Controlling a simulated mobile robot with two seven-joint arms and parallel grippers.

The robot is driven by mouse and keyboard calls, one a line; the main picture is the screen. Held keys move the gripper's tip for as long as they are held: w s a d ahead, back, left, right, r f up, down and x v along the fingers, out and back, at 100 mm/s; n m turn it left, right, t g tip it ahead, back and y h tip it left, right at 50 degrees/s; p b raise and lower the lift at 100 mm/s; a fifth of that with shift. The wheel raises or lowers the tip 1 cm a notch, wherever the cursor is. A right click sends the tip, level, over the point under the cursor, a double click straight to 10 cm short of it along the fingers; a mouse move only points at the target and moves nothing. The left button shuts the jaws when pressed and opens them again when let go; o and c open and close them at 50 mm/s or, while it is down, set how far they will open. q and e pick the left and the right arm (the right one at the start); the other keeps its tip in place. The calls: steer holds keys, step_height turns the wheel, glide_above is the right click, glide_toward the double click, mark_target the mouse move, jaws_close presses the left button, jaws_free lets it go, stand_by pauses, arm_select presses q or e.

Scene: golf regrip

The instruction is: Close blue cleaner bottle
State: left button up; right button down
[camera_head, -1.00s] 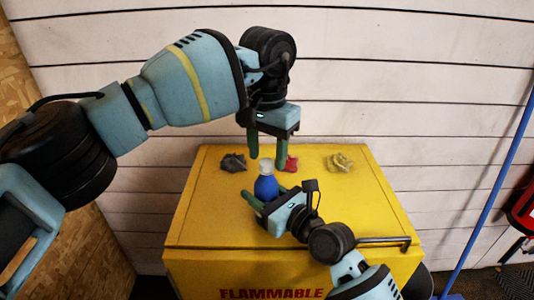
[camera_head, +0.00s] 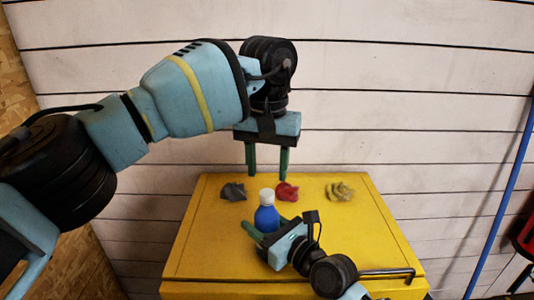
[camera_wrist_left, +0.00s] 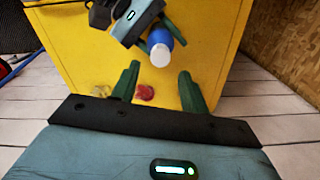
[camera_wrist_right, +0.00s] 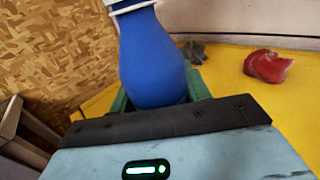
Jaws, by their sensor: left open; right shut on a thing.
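The blue cleaner bottle (camera_head: 267,219) stands upright on the yellow cabinet, with a white cap (camera_head: 266,195) on its top. My right gripper (camera_head: 264,229) is shut on the bottle's body, low and from the front right. In the right wrist view the blue body (camera_wrist_right: 155,60) fills the space between the fingers. My left gripper (camera_head: 267,176) is open and empty, fingers pointing down, above and apart from the cap. In the left wrist view the white cap (camera_wrist_left: 160,55) shows beyond the open fingers. Whether the cap is screwed tight cannot be told.
The yellow cabinet top (camera_head: 200,250) carries a grey crumpled cloth (camera_head: 233,191), a red one (camera_head: 287,191) and a yellowish one (camera_head: 340,191) behind the bottle. A white plank wall (camera_head: 420,110) stands behind. The cabinet's right side is mostly clear.

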arm_select(q)
steer(key=n, duration=0.5)
steer(key=shift+r, duration=0.2)
steer(key=n, duration=0.4)
steer(key=shift+r+n, duration=0.2)
steer(key=shift+n, duration=0.2)
steer(key=n, duration=0.4)
steer(key=shift+r+n, duration=0.2)
steer(key=shift+n, duration=0.2)
steer(key=n, duration=0.3)
steer(key=shift+r, duration=0.1)
steer(key=n, duration=0.4)
steer(key=shift+r+n, duration=0.25)
steer(key=shift+n, duration=0.15)
steer(key=n, duration=0.3)
steer(key=shift+r, duration=0.1)
steer(key=n, duration=0.4)
steer(key=shift+r+n, duration=0.2)
steer(key=shift+n, duration=0.2)
steer(key=n, duration=0.4)
steer(key=shift+r, duration=0.2)
steer(key=shift+f, duration=0.1)
